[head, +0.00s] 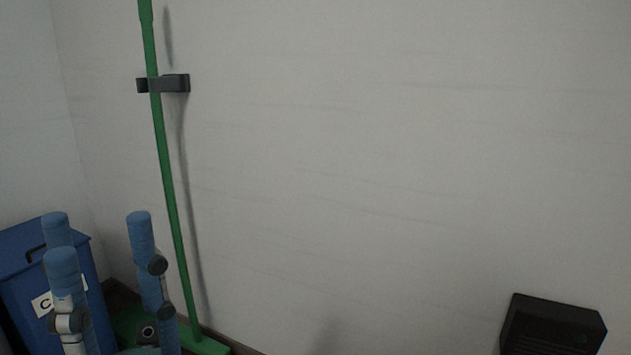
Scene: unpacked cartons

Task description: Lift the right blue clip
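No blue clip shows in the head view. My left gripper (98,235) is at the lower left, with its blue-padded fingers pointing up and spread apart. Nothing shows between the fingers. It is in front of a blue bin (18,262) and partly covers it. My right gripper is not in view.
A green broom (168,180) leans along the wall in the left part of the view, passing a dark wall holder (172,83). A black box (552,328) is at the lower right. The pale wall between them is bare.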

